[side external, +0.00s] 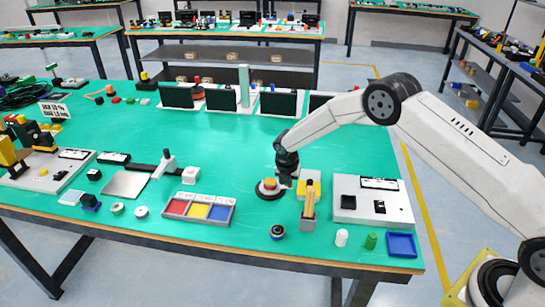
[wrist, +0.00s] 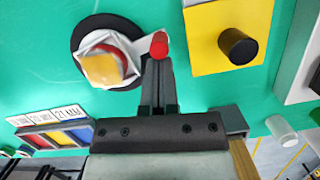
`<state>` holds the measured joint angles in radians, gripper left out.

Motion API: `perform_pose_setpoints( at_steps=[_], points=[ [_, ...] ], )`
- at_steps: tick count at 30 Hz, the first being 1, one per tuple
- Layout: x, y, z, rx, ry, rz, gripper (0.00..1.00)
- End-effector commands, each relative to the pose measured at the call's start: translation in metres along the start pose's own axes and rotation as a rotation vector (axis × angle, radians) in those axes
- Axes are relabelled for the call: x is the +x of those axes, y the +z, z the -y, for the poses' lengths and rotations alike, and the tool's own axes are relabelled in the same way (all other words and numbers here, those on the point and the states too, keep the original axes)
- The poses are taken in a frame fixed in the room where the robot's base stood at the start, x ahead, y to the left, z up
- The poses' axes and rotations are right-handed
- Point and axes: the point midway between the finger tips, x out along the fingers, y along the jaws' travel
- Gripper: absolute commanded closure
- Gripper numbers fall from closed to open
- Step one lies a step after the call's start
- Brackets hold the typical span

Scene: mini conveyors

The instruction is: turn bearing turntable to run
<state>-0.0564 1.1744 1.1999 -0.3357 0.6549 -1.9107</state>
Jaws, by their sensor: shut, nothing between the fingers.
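The bearing turntable (side external: 266,193) sits on the green table. It has a dark round base (wrist: 82,38), a white angular plate and an orange-yellow block (wrist: 104,69) on top. A white arm reaches out from the plate and ends in a red tip (wrist: 158,44). My gripper (side external: 287,184) is low over the table, just right of the turntable in the side view. In the wrist view its fingers (wrist: 158,66) are together and empty, right beside the red-tipped arm. I cannot tell whether they touch it. The fingers hide part of the white arm.
A yellow box with a black knob (wrist: 237,45) stands close to my gripper's right. A white panel (side external: 350,210), white cylinder (side external: 342,237), green cylinder (side external: 371,241) and blue tray (side external: 402,254) lie further right. A three-colour tray (side external: 198,218) is at left. Green table behind the turntable is clear.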

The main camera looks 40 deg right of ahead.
Motion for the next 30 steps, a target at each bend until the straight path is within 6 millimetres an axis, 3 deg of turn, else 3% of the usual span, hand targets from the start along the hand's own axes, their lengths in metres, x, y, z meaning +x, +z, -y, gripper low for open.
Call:
perform_pose_setpoints(
  at_steps=[9, 25, 30],
  points=[
    [0.002, 0.010, 0.000, -0.144, 0.037, 0.001, 1.00],
    [0.006, 0.024, -0.004, -0.139, 0.035, 0.001, 1.00],
    [0.007, 0.029, -0.006, -0.219, 0.055, 0.000, 1.00]
  ],
)
